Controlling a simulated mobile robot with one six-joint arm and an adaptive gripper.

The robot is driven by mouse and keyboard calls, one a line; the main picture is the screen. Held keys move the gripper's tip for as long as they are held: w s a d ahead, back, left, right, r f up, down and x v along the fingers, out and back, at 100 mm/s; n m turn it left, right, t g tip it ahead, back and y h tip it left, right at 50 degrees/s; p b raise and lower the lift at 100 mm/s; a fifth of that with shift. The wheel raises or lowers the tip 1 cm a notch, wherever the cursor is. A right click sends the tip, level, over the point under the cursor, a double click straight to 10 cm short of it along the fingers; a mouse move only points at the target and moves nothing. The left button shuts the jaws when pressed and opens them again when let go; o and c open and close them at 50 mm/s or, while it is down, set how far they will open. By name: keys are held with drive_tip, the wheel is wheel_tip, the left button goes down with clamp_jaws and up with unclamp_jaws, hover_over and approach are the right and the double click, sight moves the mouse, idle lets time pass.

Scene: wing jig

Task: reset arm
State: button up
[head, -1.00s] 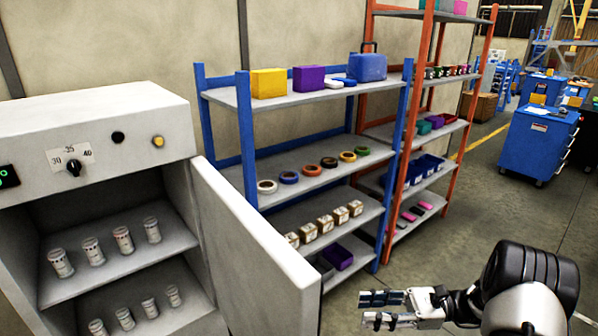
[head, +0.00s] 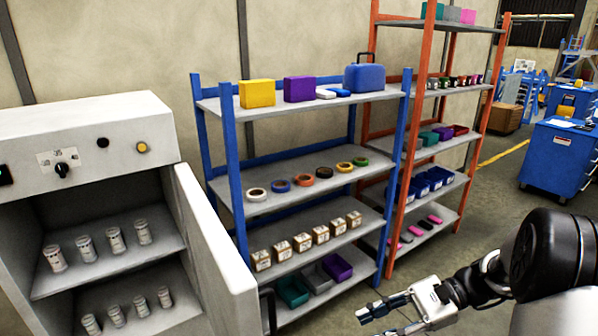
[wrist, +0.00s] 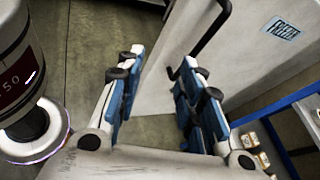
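My gripper (head: 370,315) is at the bottom of the head view, right of the cabinet door and in front of the blue shelf. Its fingers point left in the picture. In the wrist view my gripper (wrist: 155,75) is open, its two blue-padded fingers apart, with nothing between them but floor and a bit of pale door panel behind. My dark arm comes in from the lower right of the head view.
An open pale cabinet (head: 85,130) holds white jars; its door (head: 215,255) has a dark handle (wrist: 203,38). A blue shelf (head: 232,170) holds tape rolls, boxes and bins. An orange shelf (head: 410,150) and blue tool cabinets (head: 555,155) stand farther right. Floor shows between.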

drive_tip(key=s+r+n+t+h, duration=0.3)
drive_tip(key=s+n+h, duration=0.3)
drive_tip(key=s, duration=0.3)
drive_tip(key=s+a+r+n+t+h, duration=0.1)
drive_tip(key=s+r+n+t+h, duration=0.2)
drive_tip(key=s, duration=0.7)
wheel_tip(320, 180, up, 2)
drive_tip(key=n+h, duration=0.4)
drive_tip(key=n, duration=0.1)
drive_tip(key=shift+a+r, duration=0.2)
drive_tip(key=shift+a, duration=0.05)
drive_tip(key=shift+w, duration=0.15)
